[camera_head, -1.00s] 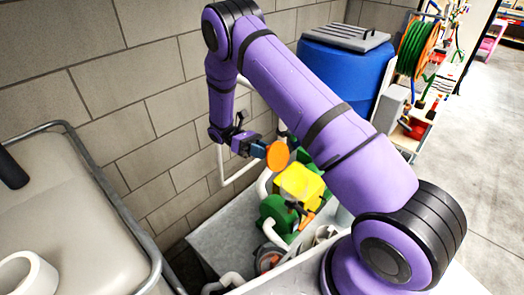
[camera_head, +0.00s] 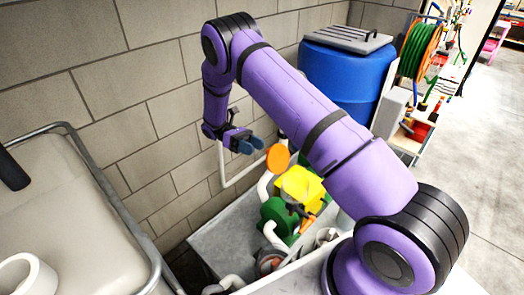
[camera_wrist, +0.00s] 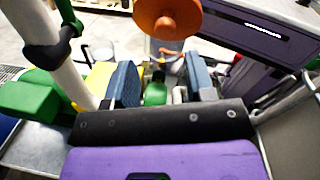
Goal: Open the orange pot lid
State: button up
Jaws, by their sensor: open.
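The orange pot lid (camera_head: 277,158) is a round disc with its face toward the head camera, standing tilted up above the white pipework at the back of the trailer. In the wrist view the lid (camera_wrist: 165,17) is at the top, beyond the fingertips, with a small knob at its middle. My gripper (camera_head: 250,145) is just left of the lid and apart from it. In the wrist view my gripper (camera_wrist: 163,80) has its two blue fingers spread with nothing between them. The lid's hinge and the pot's opening are not clear.
A yellow box (camera_head: 299,184) and a green pump (camera_head: 276,214) stand below the lid in the grey trailer (camera_head: 222,238). A blue barrel (camera_head: 345,72) is behind my arm. A block wall (camera_head: 150,100) is close behind my gripper. A white tank (camera_head: 70,215) fills the left.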

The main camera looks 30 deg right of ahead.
jog(key=shift+v, duration=0.95)
